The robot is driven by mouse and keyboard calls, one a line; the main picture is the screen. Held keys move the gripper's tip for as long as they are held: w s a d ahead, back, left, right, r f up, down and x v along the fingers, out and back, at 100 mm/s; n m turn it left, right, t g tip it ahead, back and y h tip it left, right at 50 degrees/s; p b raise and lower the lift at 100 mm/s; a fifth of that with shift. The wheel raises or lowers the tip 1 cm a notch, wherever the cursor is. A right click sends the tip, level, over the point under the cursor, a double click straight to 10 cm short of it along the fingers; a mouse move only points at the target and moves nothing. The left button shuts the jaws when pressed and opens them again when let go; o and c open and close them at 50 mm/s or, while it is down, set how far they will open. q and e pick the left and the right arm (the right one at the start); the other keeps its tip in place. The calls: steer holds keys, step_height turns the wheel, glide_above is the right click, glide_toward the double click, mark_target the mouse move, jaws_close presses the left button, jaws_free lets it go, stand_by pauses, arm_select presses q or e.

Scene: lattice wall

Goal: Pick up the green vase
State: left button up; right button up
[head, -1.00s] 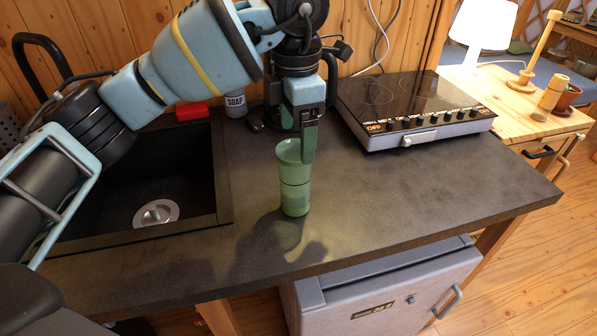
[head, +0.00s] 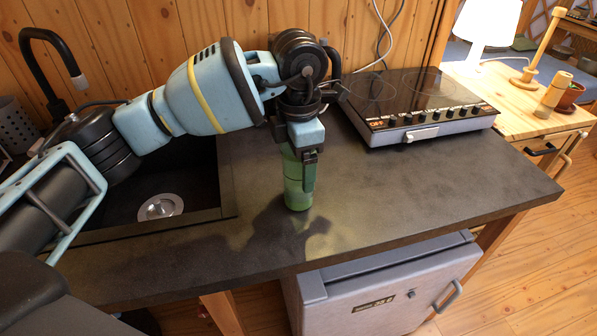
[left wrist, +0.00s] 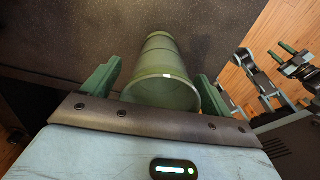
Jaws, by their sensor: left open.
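The green vase (head: 297,190) stands upright on the dark countertop (head: 400,195), to the right of the sink. My left gripper (head: 300,172) is at the vase, pointing down, and hides its upper part in the head view. In the left wrist view the vase (left wrist: 163,75) lies between the two green fingers of the left gripper (left wrist: 155,88), its wide rim close to the palm. The fingers are open, with a visible gap on the left side; on the right the finger is close to the rim.
A black sink (head: 190,190) with a tall black faucet (head: 52,60) is at the left. A cooktop (head: 420,105) sits at the back right. A small grey fridge (head: 390,285) is under the counter. The counter right of the vase is clear.

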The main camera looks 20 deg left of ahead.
arm_select(q)
steer(key=shift+c, duration=0.3)
steer(key=c, duration=1.2)
steer(key=shift+o, duration=0.2)
steer(key=shift+r, duration=0.2)
steer(key=r, duration=0.3)
steer(key=shift+s+r, duration=0.1)
steer(key=shift+s, duration=0.1)
steer(key=s+d+r, duration=0.1)
steer(key=s, duration=1.4)
steer(key=shift+s+d+r+b, duration=0.2)
steer(key=shift+s+d+b, duration=0.05)
steer(key=shift+b, duration=0.2)
